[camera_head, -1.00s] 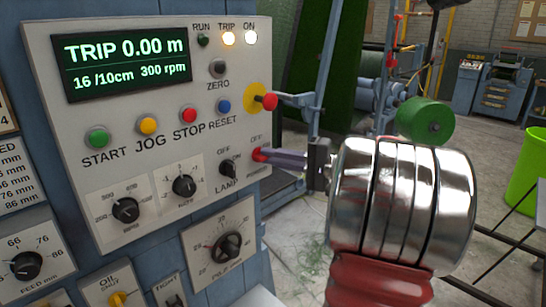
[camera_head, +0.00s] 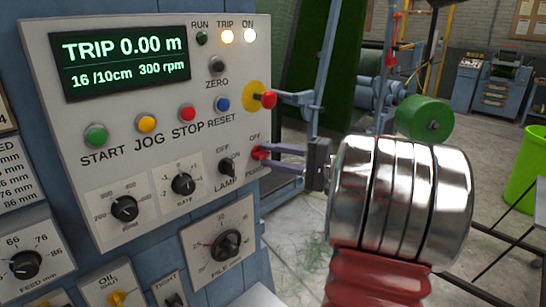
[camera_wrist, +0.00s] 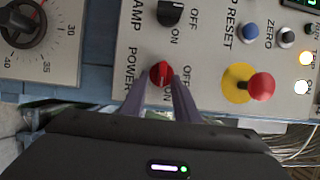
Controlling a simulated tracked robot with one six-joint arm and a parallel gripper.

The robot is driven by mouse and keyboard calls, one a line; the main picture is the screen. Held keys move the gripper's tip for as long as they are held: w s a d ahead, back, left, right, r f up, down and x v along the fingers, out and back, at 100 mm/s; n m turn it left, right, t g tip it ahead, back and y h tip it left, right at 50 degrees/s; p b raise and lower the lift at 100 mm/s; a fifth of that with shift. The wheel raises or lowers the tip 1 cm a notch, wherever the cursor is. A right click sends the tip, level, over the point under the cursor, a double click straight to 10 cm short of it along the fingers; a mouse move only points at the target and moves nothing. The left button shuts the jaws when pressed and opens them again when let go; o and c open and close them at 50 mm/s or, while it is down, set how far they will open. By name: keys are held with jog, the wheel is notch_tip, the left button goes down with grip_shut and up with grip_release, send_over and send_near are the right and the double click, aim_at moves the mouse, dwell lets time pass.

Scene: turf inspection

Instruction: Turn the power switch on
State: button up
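The power switch is a small red knob (camera_head: 260,152) at the lower right of the grey control panel, with OFF printed above it. In the wrist view the red knob (camera_wrist: 161,73) sits between my two fingertips, with OFF to its right and ON just below it. My gripper (camera_head: 268,155) reaches in from the right, its purple-grey fingers on either side of the knob. In the wrist view my gripper (camera_wrist: 162,84) appears shut on the knob, its tips against both sides. The knob's exact pointer angle is hard to read.
The lamp switch (camera_head: 226,167) is close to the left of the power switch. A red mushroom button on a yellow disc (camera_head: 253,97) is just above. The display (camera_head: 123,62) reads TRIP 0.00 m; the TRIP and ON lamps (camera_head: 250,36) glow.

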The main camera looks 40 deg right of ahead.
jog(key=v, duration=1.4)
jog(key=shift+w+a+f, duration=0.1)
dwell(0.4)
jog(key=w+a+f+n+g+y, duration=0.1)
jog(key=w+a+f+n+g, duration=0.2)
jog(key=a, duration=0.7)
jog(key=w+a+f+g, duration=0.3)
jog(key=a+g, duration=0.2)
jog(key=a, duration=0.6)
jog(key=s+a+f+n+g+h, duration=0.1)
jog(key=s+a+f+n+h, duration=0.3)
jog(key=a, duration=0.5)
jog(key=s+a+f+n+g+h, duration=0.1)
jog(key=s+a+f+n+h, duration=0.2)
jog(key=s+a+n, duration=0.3)
jog(key=a+h, duration=0.1)
jog(key=a, duration=0.2)
jog(key=shift+f+g, duration=0.35)
jog(key=shift+g, duration=0.05)
